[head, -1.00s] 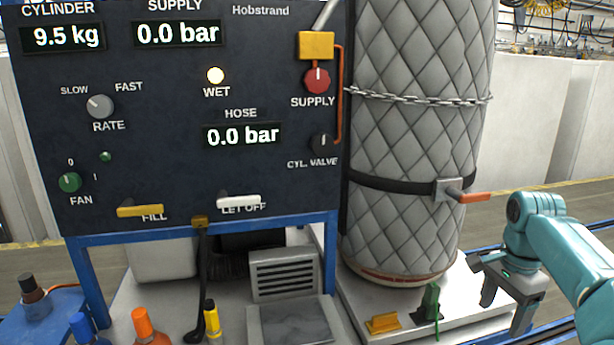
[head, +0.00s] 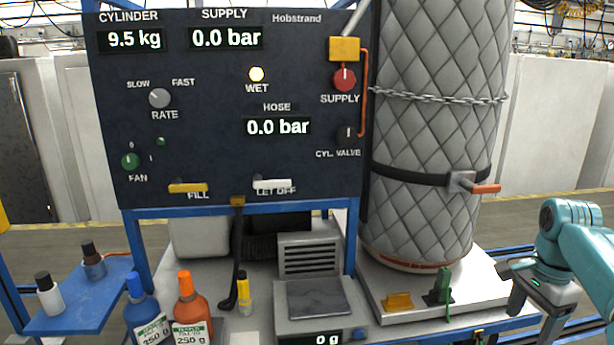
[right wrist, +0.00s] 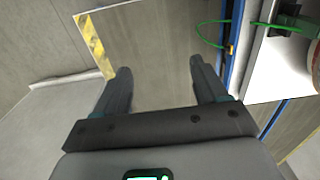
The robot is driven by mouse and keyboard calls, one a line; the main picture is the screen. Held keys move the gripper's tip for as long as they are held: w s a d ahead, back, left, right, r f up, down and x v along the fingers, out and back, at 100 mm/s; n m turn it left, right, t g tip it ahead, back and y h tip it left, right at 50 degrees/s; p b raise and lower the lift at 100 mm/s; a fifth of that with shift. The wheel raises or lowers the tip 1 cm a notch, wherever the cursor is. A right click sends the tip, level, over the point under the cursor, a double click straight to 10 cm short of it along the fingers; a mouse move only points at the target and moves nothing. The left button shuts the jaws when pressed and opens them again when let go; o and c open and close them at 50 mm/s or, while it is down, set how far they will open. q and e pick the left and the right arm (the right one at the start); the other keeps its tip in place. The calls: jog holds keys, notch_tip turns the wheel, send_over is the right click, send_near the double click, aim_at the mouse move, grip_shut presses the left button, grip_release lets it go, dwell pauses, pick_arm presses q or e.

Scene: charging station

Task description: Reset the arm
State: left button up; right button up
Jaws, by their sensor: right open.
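My right arm (head: 580,245) comes in from the right in the head view. Its gripper (head: 530,312) hangs pointing down at the lower right, beside the white platform that carries the quilted cylinder. In the right wrist view the gripper (right wrist: 160,85) is open, its two dark fingers apart with only floor seen between them. It touches nothing that I can see. My left gripper is not in view.
The dark panel (head: 215,110) shows 9.5 kg and 0.0 bar twice, with the WET lamp lit. The strapped, chained cylinder (head: 430,140) stands right of it. Bottles (head: 190,310), a scale (head: 318,298) and a blue shelf (head: 85,305) stand in front. Floor lies below my right gripper.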

jog(key=a+f+n+y, duration=0.1)
jog(key=a+f+n, duration=0.2)
jog(key=a+f, duration=0.55)
jog(key=a+f+n+y, duration=0.1)
jog(key=a+f+n, duration=0.3)
jog(key=f, duration=0.8)
jog(key=a+f+n+y, duration=0.1)
jog(key=a+f+n, duration=0.2)
jog(key=a+f, duration=0.6)
jog(key=s+a+f+n, duration=0.2)
jog(key=s+a+f, duration=0.3)
jog(key=s, duration=0.5)
jog(key=s+a+f+n+y, duration=0.1)
jog(key=s+a+f+n, duration=0.2)
jog(key=s, duration=0.8)
notch_tip(320, 180, down, 2)
jog(key=shift+s+a+f, duration=0.1)
jog(key=shift+s+a, duration=0.05)
jog(key=shift+a, duration=0.9)
